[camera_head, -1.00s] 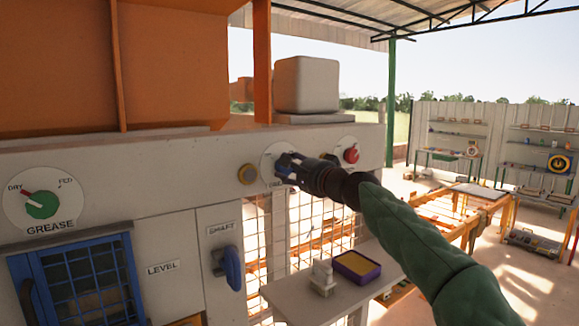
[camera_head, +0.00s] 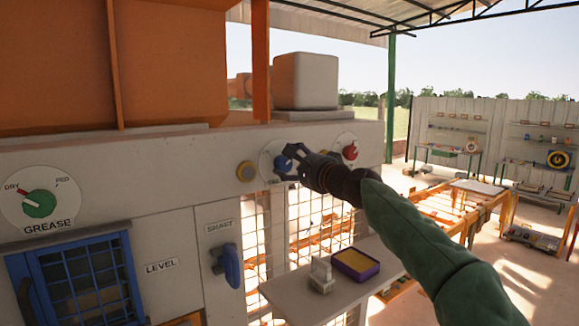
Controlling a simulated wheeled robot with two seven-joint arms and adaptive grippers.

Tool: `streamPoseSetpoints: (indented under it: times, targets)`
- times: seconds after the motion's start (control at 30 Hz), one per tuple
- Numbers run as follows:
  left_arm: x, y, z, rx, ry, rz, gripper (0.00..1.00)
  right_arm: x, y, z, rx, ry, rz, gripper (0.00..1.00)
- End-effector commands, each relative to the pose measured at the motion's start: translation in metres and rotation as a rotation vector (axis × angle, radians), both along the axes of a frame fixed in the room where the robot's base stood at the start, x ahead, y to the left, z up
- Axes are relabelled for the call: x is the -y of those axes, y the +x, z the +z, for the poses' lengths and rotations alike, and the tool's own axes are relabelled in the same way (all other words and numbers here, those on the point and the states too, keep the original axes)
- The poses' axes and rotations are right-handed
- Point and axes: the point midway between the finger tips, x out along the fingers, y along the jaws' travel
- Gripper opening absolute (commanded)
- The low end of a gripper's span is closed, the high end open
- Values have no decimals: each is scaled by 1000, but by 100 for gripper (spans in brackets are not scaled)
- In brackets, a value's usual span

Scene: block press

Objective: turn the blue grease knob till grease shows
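The blue grease knob (camera_head: 282,162) sits on a round white plate on the grey panel. My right gripper (camera_head: 289,164) is at the knob, with its fingers spread and a finger on either side of it; I cannot tell whether they touch it. The gripper hides part of the knob and its plate. The GREASE dial (camera_head: 40,205) at the left has a green centre, and its red-and-white pointer is towards DRY, away from FED. My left gripper is out of view.
A blue shaft handle (camera_head: 230,265) and a blue barred window (camera_head: 85,278) are lower left. A shelf below holds a purple tray (camera_head: 356,265) and a white block (camera_head: 321,274).

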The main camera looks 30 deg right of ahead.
Motion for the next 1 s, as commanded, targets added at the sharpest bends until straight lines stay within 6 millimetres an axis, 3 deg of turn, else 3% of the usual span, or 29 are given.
streamPoseSetpoints:
  times: [0.37, 1.0]
  targets:
    - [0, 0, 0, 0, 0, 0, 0, -1, -5, -4, -7, 0, 5, 70]
    - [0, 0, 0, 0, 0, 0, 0, 10, -102, -5, -6, 2, 1, 70]
